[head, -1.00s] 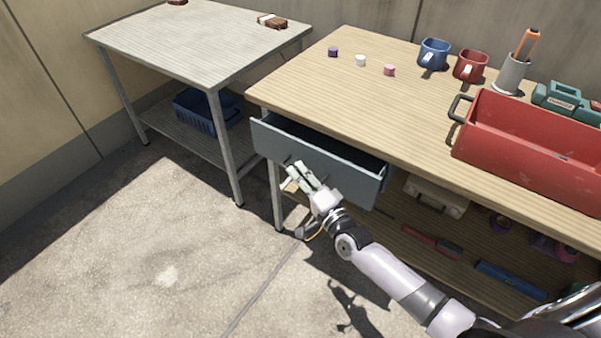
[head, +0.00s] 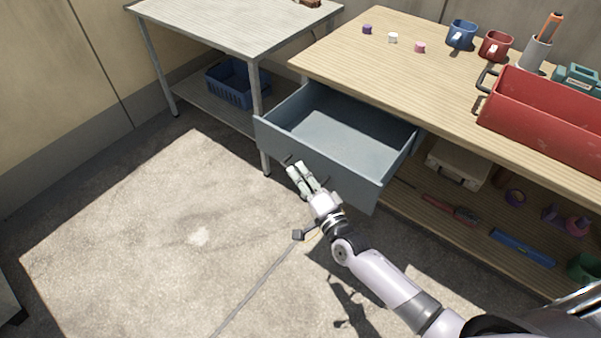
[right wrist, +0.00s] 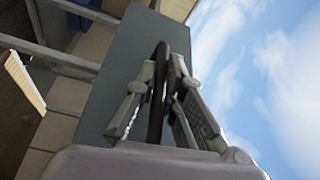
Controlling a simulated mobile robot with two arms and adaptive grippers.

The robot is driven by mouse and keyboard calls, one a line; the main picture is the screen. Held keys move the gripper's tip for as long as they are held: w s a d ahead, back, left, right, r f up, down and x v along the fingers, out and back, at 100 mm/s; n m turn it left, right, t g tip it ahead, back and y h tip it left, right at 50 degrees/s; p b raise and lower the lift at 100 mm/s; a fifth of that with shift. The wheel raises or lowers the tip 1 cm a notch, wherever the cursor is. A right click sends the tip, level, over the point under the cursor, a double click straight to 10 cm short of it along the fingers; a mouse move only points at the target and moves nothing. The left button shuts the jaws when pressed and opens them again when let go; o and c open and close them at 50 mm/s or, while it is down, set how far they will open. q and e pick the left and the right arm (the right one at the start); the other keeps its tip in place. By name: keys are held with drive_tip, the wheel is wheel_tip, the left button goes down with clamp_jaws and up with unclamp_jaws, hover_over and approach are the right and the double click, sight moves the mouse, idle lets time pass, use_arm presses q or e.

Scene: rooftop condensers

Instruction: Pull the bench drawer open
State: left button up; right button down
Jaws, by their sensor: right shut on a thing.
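The grey bench drawer (head: 330,165) stands well out from under the wooden bench top (head: 400,80) in the head view. Its inside shows and looks empty. My right gripper (head: 304,178) is at the drawer's front face. In the right wrist view its fingers (right wrist: 158,100) are shut on the dark drawer handle (right wrist: 157,85), which runs between them, with the grey drawer front (right wrist: 120,75) behind. In the head view the gripper hides part of the handle. My left gripper is not in view.
A red toolbox (head: 545,115), a blue mug (head: 461,35), a red mug (head: 494,47) and small caps stand on the bench. A grey table (head: 235,25) with a blue basket (head: 232,88) below is at the left. The concrete floor (head: 150,240) before the drawer is clear.

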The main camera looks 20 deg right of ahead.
drive_tip(key=shift+f, duration=0.1)
drive_tip(key=c, duration=1.7)
unclamp_jaws()
drive_tip(key=v, duration=1.2)
